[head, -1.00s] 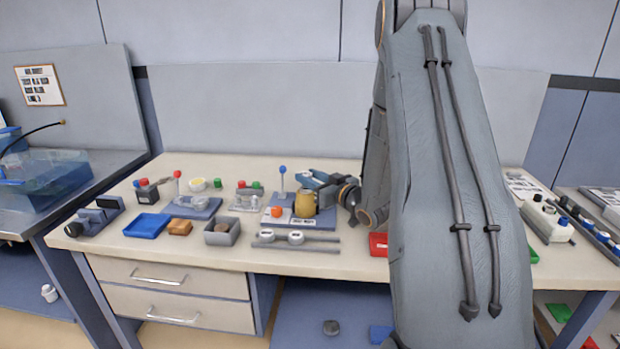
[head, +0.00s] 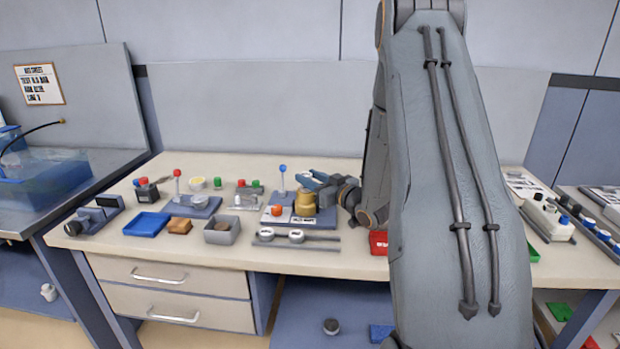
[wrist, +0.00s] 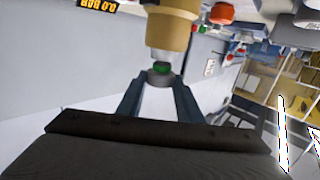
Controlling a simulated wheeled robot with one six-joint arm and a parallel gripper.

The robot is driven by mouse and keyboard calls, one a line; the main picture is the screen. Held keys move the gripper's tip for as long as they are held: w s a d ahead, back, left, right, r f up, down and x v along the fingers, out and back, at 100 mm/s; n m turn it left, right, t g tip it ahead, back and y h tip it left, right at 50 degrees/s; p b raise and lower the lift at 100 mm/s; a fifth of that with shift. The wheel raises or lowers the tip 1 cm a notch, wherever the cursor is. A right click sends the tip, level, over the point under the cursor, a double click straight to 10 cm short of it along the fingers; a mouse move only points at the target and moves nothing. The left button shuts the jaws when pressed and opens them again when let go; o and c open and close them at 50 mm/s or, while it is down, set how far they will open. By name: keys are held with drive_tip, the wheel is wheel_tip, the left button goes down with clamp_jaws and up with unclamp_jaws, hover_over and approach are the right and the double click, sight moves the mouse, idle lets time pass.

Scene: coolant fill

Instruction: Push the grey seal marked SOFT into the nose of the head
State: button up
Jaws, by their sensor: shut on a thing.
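The head is a yellow-brass body (head: 306,203) on a blue-grey stand on the bench; its narrower nose (wrist: 165,35) faces my gripper in the wrist view. My gripper (wrist: 159,85) is shut on a small dark grey round piece (wrist: 160,78), which I take for the seal. A green part (wrist: 160,68) shows between this piece and the nose. The piece is in line with the nose, at or very near its end; I cannot tell how far in it sits. No SOFT mark is readable. In the head view my gripper (head: 318,182) is beside the top of the brass body.
An orange-red knob (head: 278,210) and a blue-topped lever (head: 283,170) stand close to the brass body. Two white round gauges (head: 296,236) lie in front. A grey box (head: 221,231) and blue tray (head: 147,225) are left. A display (wrist: 97,4) reads 0.0 BAR.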

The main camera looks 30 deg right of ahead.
drive_tip(key=shift+f+b, duration=0.55)
drive_tip(key=shift+f, duration=0.45)
drive_tip(key=o, duration=1.1)
drive_tip(key=b+v, duration=0.2)
drive_tip(key=v, duration=0.5)
drive_tip(key=shift+s, duration=0.4)
drive_tip(key=shift+d, duration=0.1)
drive_tip(key=shift+w, duration=0.1)
